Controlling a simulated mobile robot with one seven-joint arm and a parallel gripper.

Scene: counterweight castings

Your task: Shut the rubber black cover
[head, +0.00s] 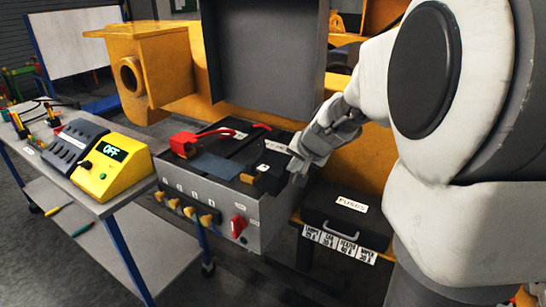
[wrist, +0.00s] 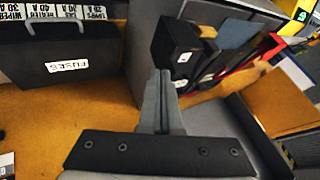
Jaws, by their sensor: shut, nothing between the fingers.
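A grey metal box (head: 240,208) holds black parts, and a large dark grey panel (head: 265,60) stands upright behind it. A black piece with a white label (head: 272,160) sits at the box's right end; it also shows in the wrist view as a black block (wrist: 180,55). I cannot tell for sure which black part is the rubber cover. My gripper (head: 299,158) is at the right end of the box, close to the labelled black piece. In the wrist view my gripper (wrist: 160,76) has its fingers together and empty. Contact is not clear.
A black case marked FUSES (head: 345,215) stands right of the box. Red clamps (head: 200,138) and a blue plate (head: 215,166) lie in the box's top. A yellow unit reading OFF (head: 112,165) sits on the bench at left. Yellow bodywork (head: 165,65) is behind.

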